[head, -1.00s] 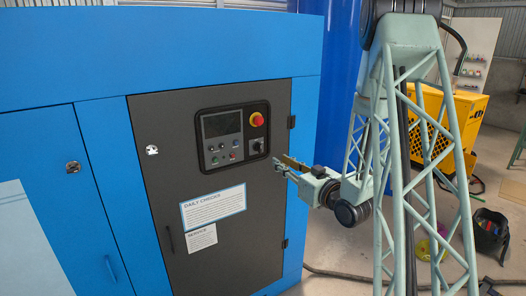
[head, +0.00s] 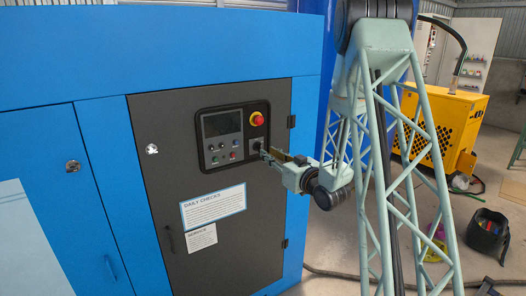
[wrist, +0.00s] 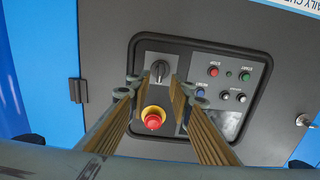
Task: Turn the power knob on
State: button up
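The two fingers are open, one on each side, with a gap to the knob. Contact does not show. In the head view my gripper (head: 264,154) reaches the panel's right edge from the right, and its tips partly hide the knob (head: 256,144).
A red emergency stop (wrist: 153,118) on a yellow base sits close to the knob, between my fingers in the wrist view. Several small buttons and a screen (head: 222,124) are beside it. The grey cabinet door (head: 165,200) is shut. A yellow machine (head: 455,115) stands far right.

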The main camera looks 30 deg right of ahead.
aim_at(256, 144)
jog(key=shift+w+a, duration=0.15)
jog(key=shift+w, duration=1.2)
jog(key=shift+w+a, duration=0.1)
jog(key=shift+w, duration=1.2)
jog(key=shift+c, duration=0.3)
grip_shut()
